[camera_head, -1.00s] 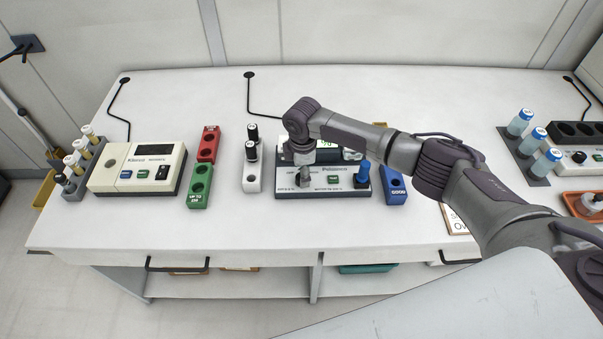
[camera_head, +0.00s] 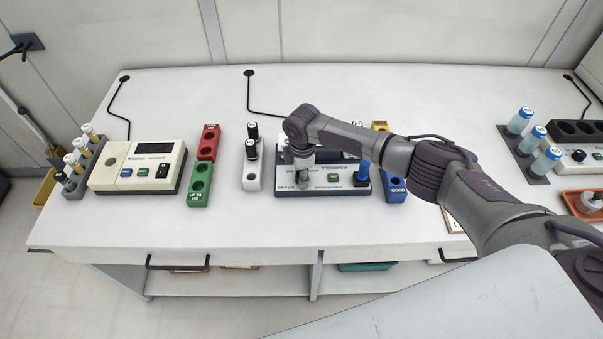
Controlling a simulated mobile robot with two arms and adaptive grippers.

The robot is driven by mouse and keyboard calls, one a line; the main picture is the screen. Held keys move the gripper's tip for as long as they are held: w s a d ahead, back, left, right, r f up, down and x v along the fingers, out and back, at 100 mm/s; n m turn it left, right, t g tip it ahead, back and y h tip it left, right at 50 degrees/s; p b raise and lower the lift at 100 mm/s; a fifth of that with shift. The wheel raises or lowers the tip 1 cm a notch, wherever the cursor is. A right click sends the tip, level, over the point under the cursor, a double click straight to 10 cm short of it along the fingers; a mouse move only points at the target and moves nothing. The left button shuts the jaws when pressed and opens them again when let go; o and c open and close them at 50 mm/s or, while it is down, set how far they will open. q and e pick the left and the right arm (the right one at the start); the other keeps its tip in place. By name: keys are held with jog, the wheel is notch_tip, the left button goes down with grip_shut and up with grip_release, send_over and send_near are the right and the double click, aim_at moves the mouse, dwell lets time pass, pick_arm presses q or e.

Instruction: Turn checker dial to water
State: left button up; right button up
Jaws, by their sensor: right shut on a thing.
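The checker (camera_head: 330,190) is a grey and white box with a dark lower edge, a green button and a blue-capped vial (camera_head: 362,172) standing at its right end. My right arm reaches in from the right and crosses over the back of the checker, hiding much of its top and display. My right gripper (camera_head: 302,176) points down at the checker's left part and is shut on the dial. The dial is hidden by the gripper, so its setting cannot be read. My left gripper is not in view.
Left of the checker stand a white holder (camera_head: 252,180) with black-capped vials, a red and green holder (camera_head: 198,190) and another instrument (camera_head: 138,177). A blue and yellow holder (camera_head: 394,190) stands close on the right. The table front (camera_head: 240,228) is clear.

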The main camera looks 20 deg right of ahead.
jog(key=m+p, duration=0.2)
jog(key=m, duration=0.2)
jog(key=shift+r, duration=0.15)
jog(key=shift+m+p, duration=0.95)
jog(key=shift+m, duration=1.45)
jog(key=o, duration=1.1)
jog(key=shift+o, duration=0.2)
notch_tip(320, 180, up, 12)
jog(key=shift+s+a, duration=0.2)
jog(key=shift+a, duration=0.15)
